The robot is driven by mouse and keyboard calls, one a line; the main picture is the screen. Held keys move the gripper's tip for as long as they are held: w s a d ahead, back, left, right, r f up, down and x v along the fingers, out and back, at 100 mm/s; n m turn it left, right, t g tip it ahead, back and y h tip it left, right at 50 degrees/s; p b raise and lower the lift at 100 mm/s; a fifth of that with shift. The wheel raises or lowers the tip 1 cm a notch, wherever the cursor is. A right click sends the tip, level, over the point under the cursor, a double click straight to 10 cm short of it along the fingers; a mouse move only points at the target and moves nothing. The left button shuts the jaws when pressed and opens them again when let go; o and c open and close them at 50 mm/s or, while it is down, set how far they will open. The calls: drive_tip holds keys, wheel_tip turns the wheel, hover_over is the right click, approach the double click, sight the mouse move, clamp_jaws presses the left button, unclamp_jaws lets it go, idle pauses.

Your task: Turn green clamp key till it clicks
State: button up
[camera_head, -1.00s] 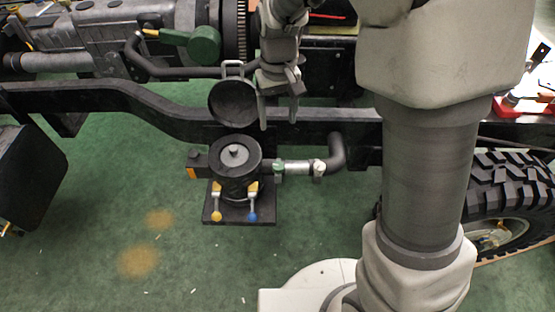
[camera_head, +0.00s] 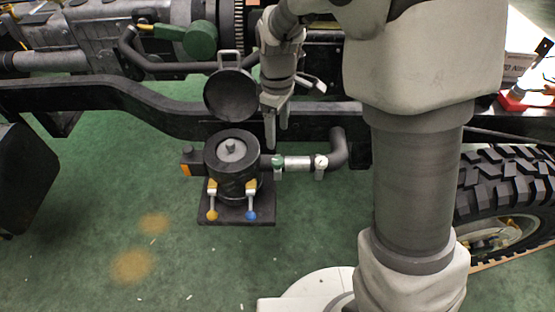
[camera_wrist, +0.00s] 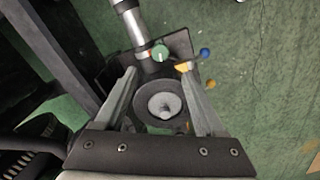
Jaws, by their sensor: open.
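The green clamp key (camera_head: 277,161) sits on the joint between the black canister (camera_head: 232,172) and the silver pipe (camera_head: 298,162). In the wrist view the green key (camera_wrist: 159,52) shows as a round green knob with a light mark, beyond my fingertips. My gripper (camera_head: 276,140) points down just above the green key in the head view, with its fingers seen nearly edge-on. In the wrist view my gripper (camera_wrist: 158,70) is open, its two fingers spread with nothing between the tips. The canister's round top with a central stud lies below and between the fingers. I see no contact with the key.
A white key (camera_head: 320,161) stands on the pipe's other end, by the black elbow. Yellow (camera_head: 212,215) and blue (camera_head: 251,216) knobs hang at the canister's front. A raised round lid (camera_head: 231,95) and the black frame rail (camera_head: 140,97) are close behind. Green floor at front is clear.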

sight(277, 160)
wheel_tip(277, 160, down, 10)
drive_tip(key=b, duration=0.3)
drive_tip(key=shift+f, duration=0.15)
clamp_jaws()
